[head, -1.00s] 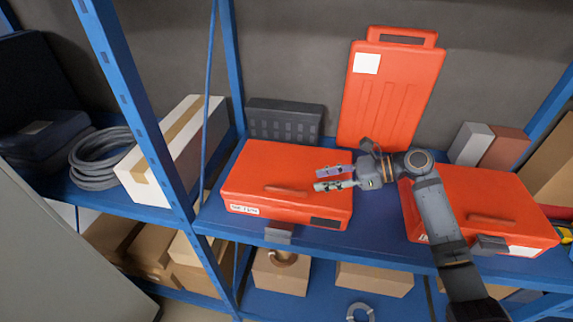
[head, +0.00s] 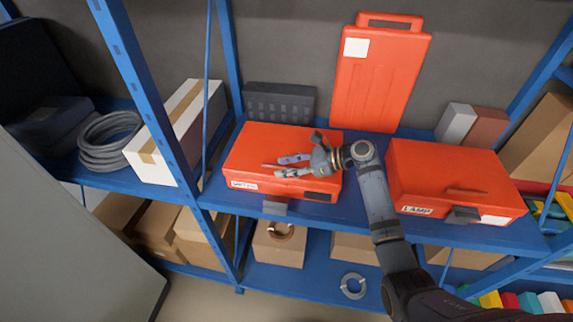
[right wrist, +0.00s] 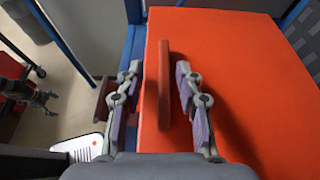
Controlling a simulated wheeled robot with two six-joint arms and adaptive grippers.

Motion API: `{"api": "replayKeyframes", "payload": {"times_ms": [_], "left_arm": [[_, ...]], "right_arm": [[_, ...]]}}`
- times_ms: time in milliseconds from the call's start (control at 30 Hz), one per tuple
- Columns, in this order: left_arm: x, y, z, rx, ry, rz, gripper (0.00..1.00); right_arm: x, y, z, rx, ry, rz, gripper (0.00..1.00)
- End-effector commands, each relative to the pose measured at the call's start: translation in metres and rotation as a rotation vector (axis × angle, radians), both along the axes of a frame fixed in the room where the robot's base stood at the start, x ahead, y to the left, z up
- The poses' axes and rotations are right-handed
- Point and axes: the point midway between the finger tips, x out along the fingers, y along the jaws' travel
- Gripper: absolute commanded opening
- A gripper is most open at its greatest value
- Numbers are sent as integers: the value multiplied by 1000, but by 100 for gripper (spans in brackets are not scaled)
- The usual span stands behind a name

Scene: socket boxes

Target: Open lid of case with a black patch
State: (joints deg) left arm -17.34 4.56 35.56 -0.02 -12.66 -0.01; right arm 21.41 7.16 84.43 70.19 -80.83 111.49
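The red-orange case (head: 250,150) on the left of the shelf has a black patch (head: 318,197) at the right of its front and a white label at the left. Its lid is closed, with a raised bar on top. My right gripper (head: 283,167) is over this lid. In the right wrist view, my right gripper (right wrist: 158,85) is open, with one finger on each side of the lid's bar (right wrist: 164,85); a gap shows beside the bar. My left gripper (right wrist: 42,98) appears small at the left of the right wrist view, low and away from the case.
A second red-orange case (head: 440,165) labelled LAMP, with a white patch, lies at right. Another red case (head: 380,80) stands upright behind. A black case (head: 280,101), a white box (head: 190,125) and grey and brown blocks (head: 470,125) stand around. Blue shelf posts (head: 140,90) rise at left.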

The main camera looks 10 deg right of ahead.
Motion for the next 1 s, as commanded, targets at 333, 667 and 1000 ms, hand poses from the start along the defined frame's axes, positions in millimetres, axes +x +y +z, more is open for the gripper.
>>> {"api": "replayKeyframes", "payload": {"times_ms": [333, 667, 1000], "left_arm": [[5, 0, 0, 0, -6, 1, 89], [3, 0, 0, 0, -4, 1, 89], [3, 0, 0, 0, -4, 1, 89]], "right_arm": [[0, 0, 0, 0, 0, -1, 0], [0, 0, 1, 1, 0, 0, 0], [6, -2, 20, 26, 71, 1, 0]]}}
